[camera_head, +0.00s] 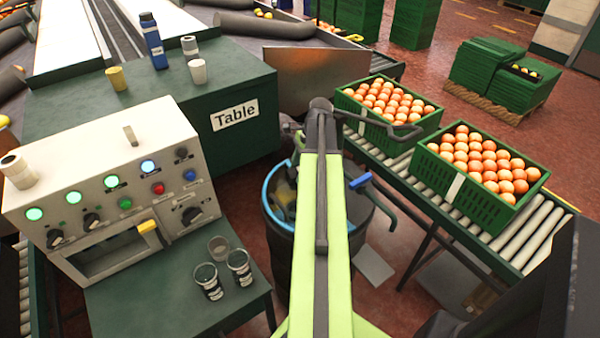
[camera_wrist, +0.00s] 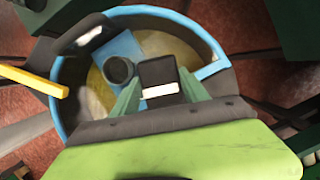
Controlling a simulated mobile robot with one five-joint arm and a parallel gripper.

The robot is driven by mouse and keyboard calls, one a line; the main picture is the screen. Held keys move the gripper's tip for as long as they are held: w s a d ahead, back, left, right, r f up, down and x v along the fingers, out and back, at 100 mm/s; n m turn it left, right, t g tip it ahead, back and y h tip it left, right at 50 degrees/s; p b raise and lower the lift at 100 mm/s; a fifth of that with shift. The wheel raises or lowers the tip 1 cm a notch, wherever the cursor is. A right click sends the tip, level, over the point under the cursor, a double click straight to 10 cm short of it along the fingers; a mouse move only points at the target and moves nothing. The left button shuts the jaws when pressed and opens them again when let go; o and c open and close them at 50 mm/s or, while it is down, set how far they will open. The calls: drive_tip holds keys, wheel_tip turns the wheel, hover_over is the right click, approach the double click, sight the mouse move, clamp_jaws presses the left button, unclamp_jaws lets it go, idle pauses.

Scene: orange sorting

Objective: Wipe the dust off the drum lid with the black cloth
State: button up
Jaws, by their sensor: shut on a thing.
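The drum (camera_head: 275,220) stands below my arm, dark with a blue rim; its rim also shows in the wrist view (camera_wrist: 62,105). Inside the rim I see a yellowish, dusty-looking surface (camera_wrist: 180,45), a blue flat patch (camera_wrist: 122,45) and a dark round piece (camera_wrist: 118,70). I cannot tell how much of this is lid. In the wrist view my gripper (camera_wrist: 158,82) has its green fingers shut on a black thing with a white stripe, seemingly the black cloth (camera_wrist: 157,70). It is over the drum; contact is unclear. In the head view my arm hides the gripper.
A green table (camera_head: 60,115) with a bottle and cups is at left. A control panel (camera_head: 110,190) and several cups (camera_head: 208,282) stand in front. Orange crates (camera_head: 470,200) sit on a roller conveyor (camera_head: 530,235) at right.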

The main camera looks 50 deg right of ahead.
drive_tip(key=shift+w+a+f+b, duration=0.1)
drive_tip(key=shift+w+a, duration=0.25)
drive_tip(key=shift+a, duration=0.85)
drive_tip(key=shift+w+a+f+b, duration=0.1)
drive_tip(key=shift+w+a, duration=0.3)
drive_tip(key=shift+a, duration=0.85)
drive_tip(key=shift+w+a+f+b, duration=0.1)
drive_tip(key=shift+w+a, duration=0.25)
drive_tip(key=shift+a, duration=0.85)
drive_tip(key=shift+w+d+f, duration=0.15)
drive_tip(key=shift+w+d, duration=0.2)
drive_tip(key=shift+w, duration=0.45)
drive_tip(key=shift+s+d+f+b, duration=0.15)
drive_tip(key=shift+s+d, duration=0.25)
drive_tip(key=shift+d, duration=0.8)
drive_tip(key=shift+s+d+b, duration=0.15)
drive_tip(key=shift+s+d, duration=0.25)
drive_tip(key=shift+d, duration=0.8)
drive_tip(key=shift+s+d+f+b, duration=0.15)
drive_tip(key=shift+s+d, duration=0.25)
drive_tip(key=shift+d, duration=0.8)
drive_tip(key=shift+r, duration=0.1)
drive_tip(key=shift+r+p, duration=0.25)
drive_tip(key=shift+p, duration=0.1)
drive_tip(key=shift+c, duration=0.6)
wheel_tip(320, 180, up, 5)
drive_tip(key=p, duration=0.5)
drive_tip(key=shift+r, duration=0.2)
clamp_jaws()
